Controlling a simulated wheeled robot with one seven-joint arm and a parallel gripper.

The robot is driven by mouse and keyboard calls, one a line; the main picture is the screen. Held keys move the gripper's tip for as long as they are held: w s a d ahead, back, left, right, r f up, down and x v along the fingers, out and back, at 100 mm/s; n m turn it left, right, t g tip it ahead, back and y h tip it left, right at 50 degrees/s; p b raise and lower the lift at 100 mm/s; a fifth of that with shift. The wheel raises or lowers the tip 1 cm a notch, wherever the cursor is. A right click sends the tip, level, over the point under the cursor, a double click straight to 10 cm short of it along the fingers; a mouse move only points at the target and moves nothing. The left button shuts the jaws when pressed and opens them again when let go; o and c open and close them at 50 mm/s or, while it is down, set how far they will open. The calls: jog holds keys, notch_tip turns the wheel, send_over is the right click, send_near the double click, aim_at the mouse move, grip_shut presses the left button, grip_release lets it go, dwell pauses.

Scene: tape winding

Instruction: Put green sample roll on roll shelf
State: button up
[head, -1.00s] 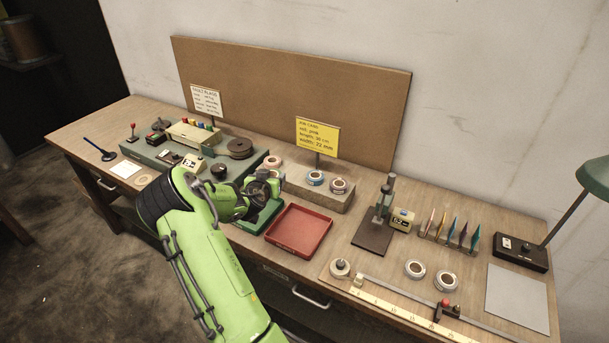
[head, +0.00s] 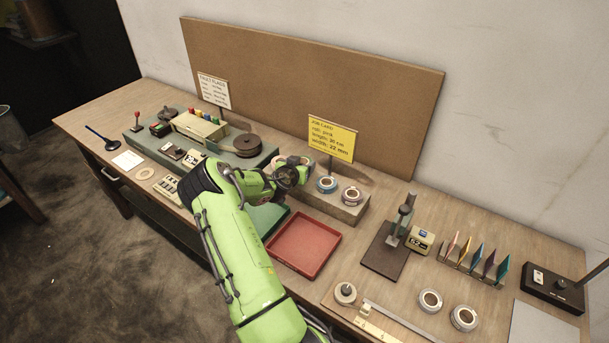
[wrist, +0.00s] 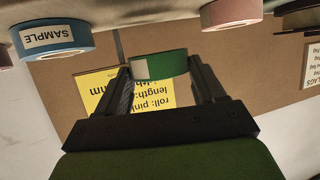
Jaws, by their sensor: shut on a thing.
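The green sample roll (wrist: 160,66) is between my gripper's two dark fingers in the wrist view, with a pale label patch on its side. My gripper (wrist: 163,72) is shut on it. In the head view my gripper (head: 294,177) is at the left part of the roll shelf (head: 338,209), a low grey-brown block, and the green roll cannot be made out there. The wrist view shows a blue roll marked SAMPLE (wrist: 52,38) and a pink roll (wrist: 230,10) either side of the green one.
The yellow job card (head: 332,138) stands behind the shelf, before a brown board (head: 310,80). A red tray (head: 303,245) and a partly hidden green tray (head: 268,216) lie in front. A small stand (head: 400,220) is to the right.

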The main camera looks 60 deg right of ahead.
jog(key=shift+f, duration=2)
jog(key=o, duration=0.7)
jog(key=shift+o, duration=0.2)
jog(key=shift+a+r, duration=0.2)
jog(key=shift+a, duration=0.1)
jog(key=v, duration=1.1)
jog(key=shift+a+b, duration=0.25)
jog(key=shift+b, duration=0.2)
